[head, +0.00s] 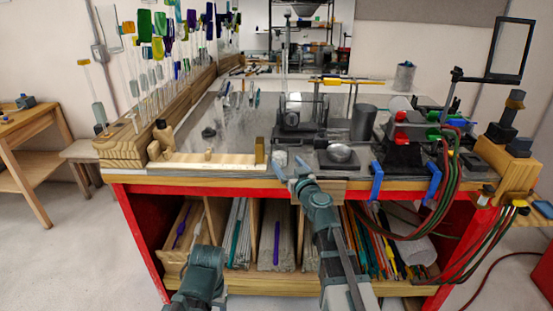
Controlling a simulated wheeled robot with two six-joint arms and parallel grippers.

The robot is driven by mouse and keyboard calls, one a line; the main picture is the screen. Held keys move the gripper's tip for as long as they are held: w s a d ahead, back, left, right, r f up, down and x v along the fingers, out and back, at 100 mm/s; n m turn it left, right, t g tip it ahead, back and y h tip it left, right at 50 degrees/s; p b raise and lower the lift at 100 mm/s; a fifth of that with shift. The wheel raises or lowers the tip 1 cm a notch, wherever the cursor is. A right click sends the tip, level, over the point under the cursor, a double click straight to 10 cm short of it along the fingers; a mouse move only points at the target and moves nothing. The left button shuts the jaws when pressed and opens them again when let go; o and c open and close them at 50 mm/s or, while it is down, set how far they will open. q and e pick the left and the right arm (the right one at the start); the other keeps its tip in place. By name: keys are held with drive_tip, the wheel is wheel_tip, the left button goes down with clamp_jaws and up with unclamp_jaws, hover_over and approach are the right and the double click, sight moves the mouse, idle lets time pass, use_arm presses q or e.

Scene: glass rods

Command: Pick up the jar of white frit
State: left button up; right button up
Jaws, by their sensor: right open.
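A small whitish jar (280,158), which looks like the jar of white frit, stands near the front edge of the bench top. My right gripper (291,168) is open, with its fingers pointing at the bench edge close to the jar. One fingertip overlaps the jar's lower part in the picture; I cannot tell whether they touch. My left gripper (197,234) is low in front of the bench, below the top, and its jaws are too unclear to read.
A metal bowl (341,153) and a dark cylinder (363,122) stand right of the jar. A pale wooden strip (210,166) lies along the front edge to the left. Blue clamps (376,181) and hoses (455,185) hang at the right. Rods fill the shelf below.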

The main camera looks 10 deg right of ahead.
sight(283, 157)
drive_tip(key=shift+w+r, duration=0.2)
drive_tip(key=shift+w, duration=0.15)
drive_tip(key=w, duration=0.3)
drive_tip(key=shift+w+a+r+p, duration=0.15)
drive_tip(key=shift+w+a+p, duration=0.15)
drive_tip(key=shift+a+p, duration=0.05)
drive_tip(key=shift+w+a, duration=0.1)
drive_tip(key=shift+w, duration=0.35)
use_arm(q)
drive_tip(key=shift+w+a+r, duration=0.35)
drive_tip(key=shift+w, duration=0.1)
use_arm(e)
drive_tip(key=shift+s, duration=0.1)
drive_tip(key=shift+c, duration=0.3)
clamp_jaws()
use_arm(q)
drive_tip(key=shift+r, duration=0.15)
use_arm(e)
drive_tip(key=shift+r, duration=0.15)
